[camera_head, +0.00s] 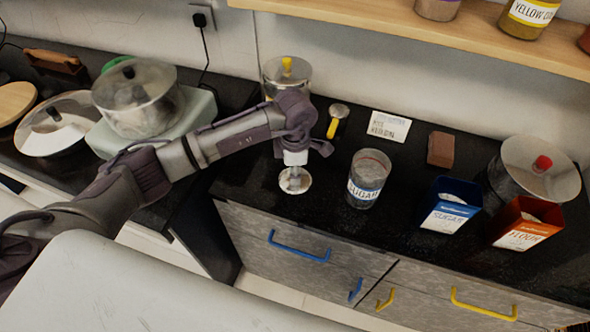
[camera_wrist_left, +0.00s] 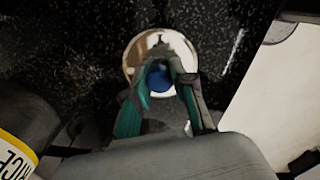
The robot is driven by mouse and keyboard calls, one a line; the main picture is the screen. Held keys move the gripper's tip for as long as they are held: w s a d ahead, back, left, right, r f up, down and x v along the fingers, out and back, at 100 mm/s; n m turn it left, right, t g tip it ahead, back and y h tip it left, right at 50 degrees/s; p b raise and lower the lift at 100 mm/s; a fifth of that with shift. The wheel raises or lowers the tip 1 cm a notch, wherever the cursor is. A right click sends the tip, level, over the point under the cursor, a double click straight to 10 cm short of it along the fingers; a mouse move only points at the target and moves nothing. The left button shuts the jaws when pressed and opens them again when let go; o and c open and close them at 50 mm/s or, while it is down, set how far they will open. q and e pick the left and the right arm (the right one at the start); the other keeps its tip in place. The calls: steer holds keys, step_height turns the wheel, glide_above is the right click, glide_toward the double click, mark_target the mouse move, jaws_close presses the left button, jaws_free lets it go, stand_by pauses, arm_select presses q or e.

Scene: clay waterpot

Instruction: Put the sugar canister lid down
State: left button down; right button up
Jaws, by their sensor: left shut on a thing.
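The sugar canister lid (camera_head: 302,184) is a shiny metal disc over the dark counter, left of the sugar canister. The left wrist view shows it from above (camera_wrist_left: 138,52), with a blue knob (camera_wrist_left: 159,79). My left gripper (camera_head: 294,172) points down at the lid; in the left wrist view its fingers (camera_wrist_left: 162,82) are closed around the knob. The lid is at or just above the counter; contact is unclear. The sugar canister (camera_head: 366,188), glass with a blue and white SUGAR label, stands upright with no lid on top. My right gripper is not in view.
Behind my left arm stands a canister with a yellow knob (camera_head: 287,72). A scoop (camera_head: 335,119), a card (camera_head: 389,126), a brown block (camera_head: 441,149), a blue sugar box (camera_head: 450,205) and a red flour box (camera_head: 526,224) stand rightward. The counter's front edge is close to the lid.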

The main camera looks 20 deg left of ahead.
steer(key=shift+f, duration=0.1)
arm_select(q)
steer(key=shift+f+b, duration=0.2)
steer(key=shift+b, duration=0.1)
steer(key=c, duration=1.2)
jaws_free()
steer(key=shift+r, duration=0.15)
steer(key=shift+o, duration=1.2)
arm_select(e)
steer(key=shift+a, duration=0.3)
arm_select(q)
steer(key=shift+r+p, duration=0.15)
steer(key=shift+p, duration=0.15)
step_height(320, 180, up, 12)
steer(key=b, duration=0.2)
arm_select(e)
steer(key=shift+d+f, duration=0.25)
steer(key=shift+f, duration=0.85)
arm_select(q)
steer(key=shift+s, duration=0.1)
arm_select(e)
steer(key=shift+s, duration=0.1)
